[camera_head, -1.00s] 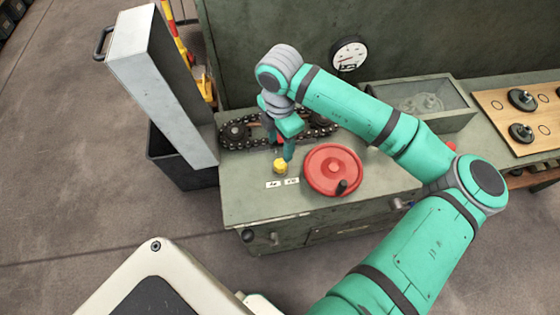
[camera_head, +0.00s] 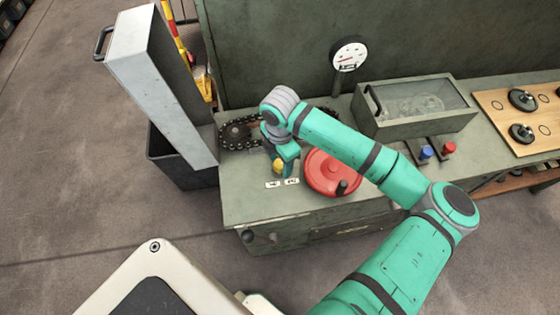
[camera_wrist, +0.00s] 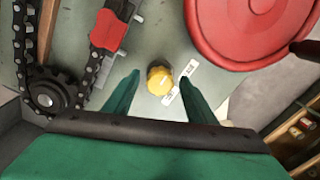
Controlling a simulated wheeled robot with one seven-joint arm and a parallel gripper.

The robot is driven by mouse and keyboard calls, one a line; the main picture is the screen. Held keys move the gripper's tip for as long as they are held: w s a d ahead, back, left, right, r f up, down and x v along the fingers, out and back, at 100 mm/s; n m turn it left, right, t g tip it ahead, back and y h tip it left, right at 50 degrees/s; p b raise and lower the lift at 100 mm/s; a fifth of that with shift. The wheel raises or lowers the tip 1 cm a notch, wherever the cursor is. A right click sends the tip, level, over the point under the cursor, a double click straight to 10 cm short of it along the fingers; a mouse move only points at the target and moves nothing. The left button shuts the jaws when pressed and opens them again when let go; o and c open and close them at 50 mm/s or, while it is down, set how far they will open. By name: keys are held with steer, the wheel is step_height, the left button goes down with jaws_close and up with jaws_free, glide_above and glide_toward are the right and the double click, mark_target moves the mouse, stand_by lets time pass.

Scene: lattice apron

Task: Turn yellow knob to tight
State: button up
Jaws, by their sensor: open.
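The yellow knob (camera_head: 278,166) stands on the green-grey bench, in front of the chain. In the wrist view the knob (camera_wrist: 160,80) shows a pale line on its top and sits between the fingertips, with room on both sides. My gripper (camera_wrist: 157,84) is open, its two green fingers on either side of the knob. In the head view my gripper (camera_head: 284,166) is down at the knob and partly hides it. Two small white labels (camera_head: 282,184) lie in front of the knob; their writing is too small to read.
A red handwheel (camera_head: 322,178) with a dark handle is close to the right of the knob. A chain on sprockets (camera_head: 238,132) lies behind. A clear-lidded box (camera_head: 420,106), blue and red knobs (camera_head: 426,153), and a gauge (camera_head: 348,55) are farther off. A grey panel (camera_head: 160,90) rises at left.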

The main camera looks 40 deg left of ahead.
mark_target(280, 163)
steer(key=shift+s, duration=0.1)
steer(key=c, duration=1)
steer(key=shift+c, duration=0.2)
steer(key=shift+w, duration=0.2)
steer(key=o, duration=1)
steer(key=shift+o, duration=0.2)
steer(key=shift+s, duration=0.1)
steer(key=shift+r, duration=0.15)
step_height(280, 163, up, 11)
steer(key=shift+f, duration=0.2)
